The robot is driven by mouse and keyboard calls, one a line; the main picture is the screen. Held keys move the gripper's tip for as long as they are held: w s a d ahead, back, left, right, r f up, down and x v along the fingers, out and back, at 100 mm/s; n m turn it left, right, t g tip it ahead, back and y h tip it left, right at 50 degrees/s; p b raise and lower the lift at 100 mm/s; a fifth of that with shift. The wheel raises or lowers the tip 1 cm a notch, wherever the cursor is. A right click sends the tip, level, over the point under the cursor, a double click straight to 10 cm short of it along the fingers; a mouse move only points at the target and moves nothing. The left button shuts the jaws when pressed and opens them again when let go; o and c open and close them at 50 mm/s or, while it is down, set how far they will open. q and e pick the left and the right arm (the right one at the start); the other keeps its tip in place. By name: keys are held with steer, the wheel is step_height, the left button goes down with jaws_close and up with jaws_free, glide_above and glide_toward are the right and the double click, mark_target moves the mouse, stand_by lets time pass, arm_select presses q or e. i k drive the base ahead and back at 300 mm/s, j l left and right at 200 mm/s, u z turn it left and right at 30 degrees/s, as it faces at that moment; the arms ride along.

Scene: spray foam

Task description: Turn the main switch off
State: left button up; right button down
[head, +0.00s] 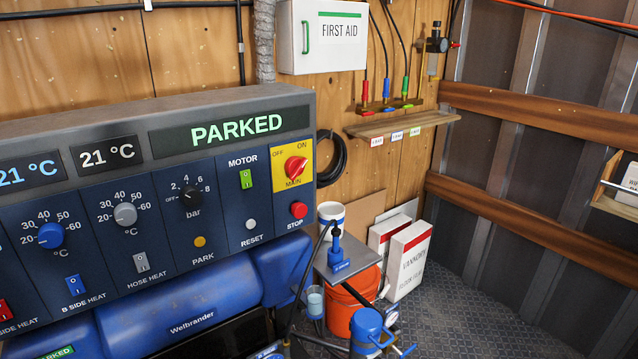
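The main switch (295,168) is a red rotary knob on a yellow plate (279,183) at the right end of the blue control panel (226,222). The plate reads OFF at upper left, ON at upper right and MAIN below the knob. The knob's handle looks tilted toward the upper right, on the ON side. The display (236,129) above reads PARKED in green. Neither of my grippers shows in the head view.
A grey shelf (350,263) with a white cup (331,214) stands below right. An orange bucket (352,306) is under it. Space before the panel looks clear.

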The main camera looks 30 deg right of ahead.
mark_target(294, 166)
steer(key=k+z, duration=0.1)
steer(key=z, duration=0.25)
steer(key=k+z, duration=0.15)
steer(key=z, duration=0.2)
steer(key=k+l+z, duration=0.1)
steer(key=z, duration=0.25)
